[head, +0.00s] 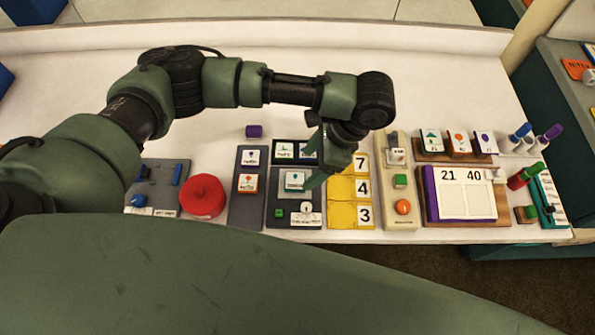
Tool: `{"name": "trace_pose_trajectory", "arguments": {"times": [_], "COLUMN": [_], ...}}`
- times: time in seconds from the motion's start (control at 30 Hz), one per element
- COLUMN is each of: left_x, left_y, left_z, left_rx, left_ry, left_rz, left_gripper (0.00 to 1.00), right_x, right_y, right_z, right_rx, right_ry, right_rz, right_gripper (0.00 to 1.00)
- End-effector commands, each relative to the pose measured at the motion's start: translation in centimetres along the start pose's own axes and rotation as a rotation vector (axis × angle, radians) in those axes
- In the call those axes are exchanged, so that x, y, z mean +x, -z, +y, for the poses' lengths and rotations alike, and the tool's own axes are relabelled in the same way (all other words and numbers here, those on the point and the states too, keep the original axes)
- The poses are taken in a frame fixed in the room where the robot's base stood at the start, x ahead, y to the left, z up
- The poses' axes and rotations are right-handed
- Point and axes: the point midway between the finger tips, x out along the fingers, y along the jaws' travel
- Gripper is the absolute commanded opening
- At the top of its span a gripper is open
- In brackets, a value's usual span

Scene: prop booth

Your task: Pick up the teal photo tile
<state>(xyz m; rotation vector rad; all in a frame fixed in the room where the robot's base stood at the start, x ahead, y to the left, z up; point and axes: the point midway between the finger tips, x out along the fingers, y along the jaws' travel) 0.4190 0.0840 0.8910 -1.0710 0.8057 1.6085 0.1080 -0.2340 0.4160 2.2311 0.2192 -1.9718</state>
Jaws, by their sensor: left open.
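A small tile with a teal edge and a white picture face (295,181) lies on a dark grey board (276,214) near the middle of the table in the head view. I take it to be the teal photo tile. My left gripper (316,174) is just to the right of and above this tile, pointing down. It is open, and nothing shows between its fingers. Its wrist and fingers hide part of the board's right side. I cannot tell how high the fingertips are. My right gripper is not in view.
An orange-marked tile (248,183) and a blue-marked tile (250,157) lie on a grey strip to the left. A red round object (203,196) stands further left. A yellow number board (341,213) is close on the right. The table's back is mostly clear.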

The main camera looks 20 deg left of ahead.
Motion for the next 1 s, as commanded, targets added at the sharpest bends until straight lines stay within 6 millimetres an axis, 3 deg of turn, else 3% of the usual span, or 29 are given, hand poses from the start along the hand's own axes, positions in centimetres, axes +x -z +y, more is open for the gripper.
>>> {"name": "trace_pose_trajectory", "arguments": {"times": [0.1, 0.23, 0.33, 0.53, 0.7, 0.93, 1.0], "left_x": [1.2, 3.1, 4.6, 5.9, 5.9, 5.9, 5.9], "left_y": [-0.2, -0.5, -0.5, -0.4, -0.3, -0.3, -0.3], "left_z": [0.1, 0.5, 0.6, 0.6, 0.6, 0.6, 0.6], "left_rx": [0.0, 0.0, -0.001, 0.001, 0.001, 0.001, 0.001], "left_ry": [-0.001, -0.002, 0.0, 0.001, 0.001, 0.002, 0.002], "left_rz": [-0.001, -0.002, 0.0, 0.002, 0.003, 0.003, 0.003], "left_gripper": [0.71, 0.71, 0.71, 0.71, 0.71, 0.07, 0.05], "right_x": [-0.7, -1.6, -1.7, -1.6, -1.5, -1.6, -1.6], "right_y": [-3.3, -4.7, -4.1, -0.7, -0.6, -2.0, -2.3], "right_z": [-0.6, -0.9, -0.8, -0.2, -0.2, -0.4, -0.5], "right_rx": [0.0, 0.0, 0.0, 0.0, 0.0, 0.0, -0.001], "right_ry": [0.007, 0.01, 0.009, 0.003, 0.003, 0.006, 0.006], "right_rz": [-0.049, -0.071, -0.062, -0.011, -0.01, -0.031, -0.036], "right_gripper": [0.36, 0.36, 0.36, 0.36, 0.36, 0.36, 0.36]}}
